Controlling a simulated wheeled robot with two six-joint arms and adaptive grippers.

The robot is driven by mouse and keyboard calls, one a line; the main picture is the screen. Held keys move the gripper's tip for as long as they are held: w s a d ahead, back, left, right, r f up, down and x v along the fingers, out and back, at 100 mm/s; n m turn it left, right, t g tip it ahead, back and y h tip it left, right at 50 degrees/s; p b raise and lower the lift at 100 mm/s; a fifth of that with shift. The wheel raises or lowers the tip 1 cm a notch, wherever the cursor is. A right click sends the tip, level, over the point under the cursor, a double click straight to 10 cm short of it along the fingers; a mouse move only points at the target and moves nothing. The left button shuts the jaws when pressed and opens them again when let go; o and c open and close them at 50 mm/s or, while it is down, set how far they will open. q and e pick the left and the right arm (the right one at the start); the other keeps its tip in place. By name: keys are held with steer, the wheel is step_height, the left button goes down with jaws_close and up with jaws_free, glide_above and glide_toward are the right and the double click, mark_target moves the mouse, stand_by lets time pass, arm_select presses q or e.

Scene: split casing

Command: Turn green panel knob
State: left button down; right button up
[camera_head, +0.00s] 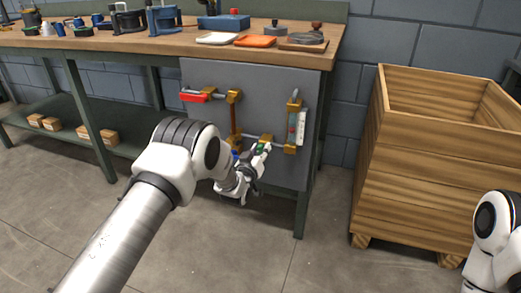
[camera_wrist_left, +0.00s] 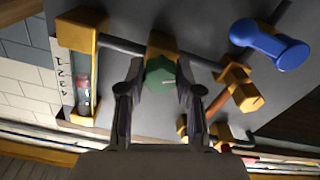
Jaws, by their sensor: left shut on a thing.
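The green knob (camera_wrist_left: 160,74) sits on a brass fitting of the grey panel (camera_head: 205,75). In the left wrist view it lies between the two fingers of my left gripper (camera_wrist_left: 160,68), which is shut on it. In the head view my left gripper (camera_head: 261,152) is at the lower part of the panel, and the knob is mostly hidden by it. My right arm shows only in part at the right edge, and its gripper is out of view.
A blue knob (camera_wrist_left: 270,44) stands out from the panel close to the gripper. A red handle (camera_head: 193,97) and a sight gauge (camera_head: 300,124) with brass fittings are also on the panel. The workbench (camera_head: 150,43) is above, and a wooden crate (camera_head: 430,165) stands right.

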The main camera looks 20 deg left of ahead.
arm_select(q)
steer(key=c, duration=0.8)
jaws_free()
steer(key=shift+o, duration=0.2)
steer(key=s, duration=1.2)
steer(key=shift+a, duration=0.2)
